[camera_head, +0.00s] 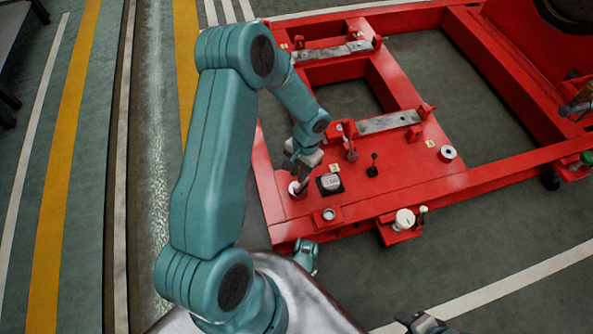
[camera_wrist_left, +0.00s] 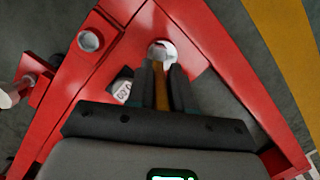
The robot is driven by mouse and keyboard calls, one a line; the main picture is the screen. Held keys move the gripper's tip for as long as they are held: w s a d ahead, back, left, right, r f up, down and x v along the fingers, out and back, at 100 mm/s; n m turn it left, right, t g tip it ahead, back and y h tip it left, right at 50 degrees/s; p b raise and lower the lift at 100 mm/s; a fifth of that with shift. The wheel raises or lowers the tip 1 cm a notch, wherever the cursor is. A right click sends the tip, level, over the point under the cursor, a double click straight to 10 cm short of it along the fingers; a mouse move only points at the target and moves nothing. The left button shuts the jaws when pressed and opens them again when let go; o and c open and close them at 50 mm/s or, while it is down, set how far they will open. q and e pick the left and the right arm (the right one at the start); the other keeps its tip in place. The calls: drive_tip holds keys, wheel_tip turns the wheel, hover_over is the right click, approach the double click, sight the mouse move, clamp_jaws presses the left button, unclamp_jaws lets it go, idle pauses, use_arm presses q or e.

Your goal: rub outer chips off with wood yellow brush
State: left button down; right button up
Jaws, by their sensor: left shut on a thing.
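My left gripper (camera_head: 300,178) reaches down over the near left corner of the red frame (camera_head: 273,205). In the left wrist view its two dark fingers (camera_wrist_left: 162,82) are shut on the yellow-brown wood brush (camera_wrist_left: 161,92). The brush's far end is at a pale round fitting (camera_wrist_left: 164,50) set in the red plate. The same fitting (camera_head: 296,190) shows just below the gripper in the head view. I cannot tell whether the brush touches it. No separate chips can be made out. A dark grey part at the bottom edge, seemingly my right gripper (camera_head: 425,322), is mostly cut off.
A metal-rimmed port (camera_head: 329,214) and a white knob (camera_head: 404,219) lie nearer.

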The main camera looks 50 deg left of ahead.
use_arm(q)
drive_tip(key=shift+w+d, duration=0.2)
drive_tip(key=shift+w, duration=0.15)
drive_tip(key=shift+w+a+r, duration=0.1)
drive_tip(key=shift+w+a, duration=0.2)
drive_tip(key=shift+a, duration=0.25)
drive_tip(key=shift+b, duration=0.35)
idle(0.8)
wheel_tip(320, 180, up, 8)
drive_tip(key=p, duration=0.6)
idle(0.3)
